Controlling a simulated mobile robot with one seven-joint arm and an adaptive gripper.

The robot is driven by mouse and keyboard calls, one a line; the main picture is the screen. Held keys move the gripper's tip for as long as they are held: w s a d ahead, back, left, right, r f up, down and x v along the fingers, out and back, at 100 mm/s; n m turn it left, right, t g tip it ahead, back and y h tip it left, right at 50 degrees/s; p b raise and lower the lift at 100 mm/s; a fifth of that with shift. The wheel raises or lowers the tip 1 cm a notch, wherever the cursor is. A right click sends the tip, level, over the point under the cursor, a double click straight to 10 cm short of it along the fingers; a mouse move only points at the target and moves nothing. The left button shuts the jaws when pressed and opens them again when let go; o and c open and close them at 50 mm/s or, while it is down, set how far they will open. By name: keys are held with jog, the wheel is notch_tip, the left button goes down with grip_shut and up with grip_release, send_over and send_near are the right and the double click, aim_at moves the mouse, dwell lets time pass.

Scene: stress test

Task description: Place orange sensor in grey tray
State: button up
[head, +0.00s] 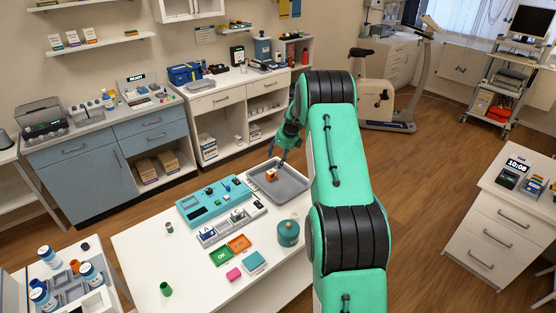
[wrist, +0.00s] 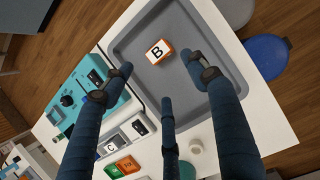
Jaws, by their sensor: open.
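The orange sensor (head: 271,174) is a small orange block with a white face. It lies in the grey tray (head: 291,190) at the far right end of the white table. My gripper (head: 283,160) is above the tray. In the wrist view its dark fingers (wrist: 160,78) are spread open, with nothing held between them. The sensor appears just beyond the fingertips, apart from them.
A teal device (head: 214,202) and a row of labelled modules (head: 234,222) stand left of the tray. A green round container (head: 288,233) is in front of it. Green and orange cards (head: 221,256) and a pink block (head: 234,274) lie nearer. The table's left part is mostly clear.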

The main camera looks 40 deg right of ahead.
jog(key=shift+r, duration=0.1)
dwell(0.5)
jog(key=s+a+r+n, duration=0.2)
jog(key=a+r+n, duration=0.2)
jog(key=a+r, duration=0.45)
jog(key=s+a+r+n, duration=0.2)
jog(key=a+r+n, duration=0.2)
jog(key=a+r, duration=0.4)
jog(key=s+a+r+n, duration=0.95)
jog(key=a+r, duration=0.35)
jog(key=a, duration=0.2)
jog(key=s+a+r+n, duration=0.35)
jog(key=s+a, duration=0.25)
jog(key=s, duration=0.3)
jog(key=s+a+r+n, duration=0.3)
jog(key=s+a+n, duration=0.3)
jog(key=s, duration=0.4)
jog(key=s+a+f+n, duration=0.1)
jog(key=s+a+n, duration=0.2)
jog(key=s, duration=0.5)
jog(key=s+a+f+n+t, duration=0.1)
jog(key=s+a+f+n, duration=0.1)
jog(key=s+n, duration=0.3)
jog(key=s+a, duration=0.1)
jog(key=s, duration=0.3)
jog(key=shift+a+f+n, duration=0.25)
jog(key=shift+f+n, duration=0.05)
